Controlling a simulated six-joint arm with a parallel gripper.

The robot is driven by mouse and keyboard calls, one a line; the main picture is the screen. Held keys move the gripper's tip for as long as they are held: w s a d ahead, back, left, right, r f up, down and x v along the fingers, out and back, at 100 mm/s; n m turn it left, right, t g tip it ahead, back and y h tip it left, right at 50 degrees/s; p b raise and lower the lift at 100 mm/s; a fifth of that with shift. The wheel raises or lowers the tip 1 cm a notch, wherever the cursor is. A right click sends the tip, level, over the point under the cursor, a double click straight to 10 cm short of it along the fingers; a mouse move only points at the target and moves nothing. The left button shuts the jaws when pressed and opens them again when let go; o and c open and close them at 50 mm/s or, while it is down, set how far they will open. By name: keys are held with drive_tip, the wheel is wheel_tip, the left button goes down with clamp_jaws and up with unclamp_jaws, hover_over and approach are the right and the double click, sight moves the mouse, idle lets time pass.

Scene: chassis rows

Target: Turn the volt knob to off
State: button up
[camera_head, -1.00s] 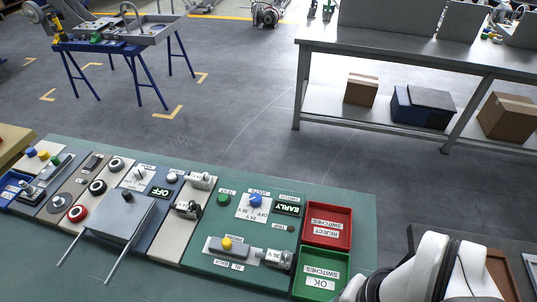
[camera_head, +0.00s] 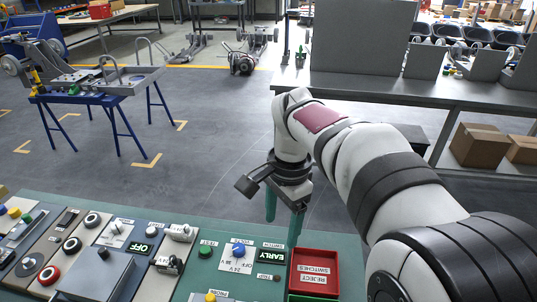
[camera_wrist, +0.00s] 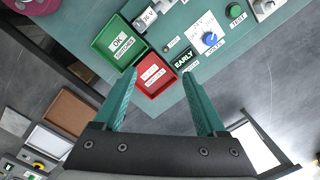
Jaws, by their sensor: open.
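The volt knob (camera_head: 239,250) is a blue knob on a white label plate on the green panel. It also shows in the wrist view (camera_wrist: 210,38), with its label printed beside it. A display (camera_head: 271,255) next to it reads EARLY. My gripper (camera_head: 284,222) has two teal fingers pointing down, above the far edge of the panel, to the right of the knob and apart from it. In the wrist view my gripper (camera_wrist: 162,95) is open and empty, with the red tray and bare panel beyond the fingers.
A red reject tray (camera_head: 315,256) stands right of the knob, and a green OK tray (camera_wrist: 118,20) adjoins it. A green test button (camera_head: 205,251) is left of the knob. Other switches and a grey box (camera_head: 95,272) fill the panel's left.

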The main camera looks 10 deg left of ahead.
sight(239, 247)
drive_tip(key=w+a+f+m, duration=0.3)
drive_tip(key=w+a+f, duration=0.45)
drive_tip(key=a, duration=0.45)
drive_tip(key=shift+h, duration=0.3)
drive_tip(key=f, duration=1)
drive_tip(key=w+f, duration=0.1)
drive_tip(key=f, duration=0.3)
drive_tip(key=shift+f, duration=0.4)
clamp_jaws()
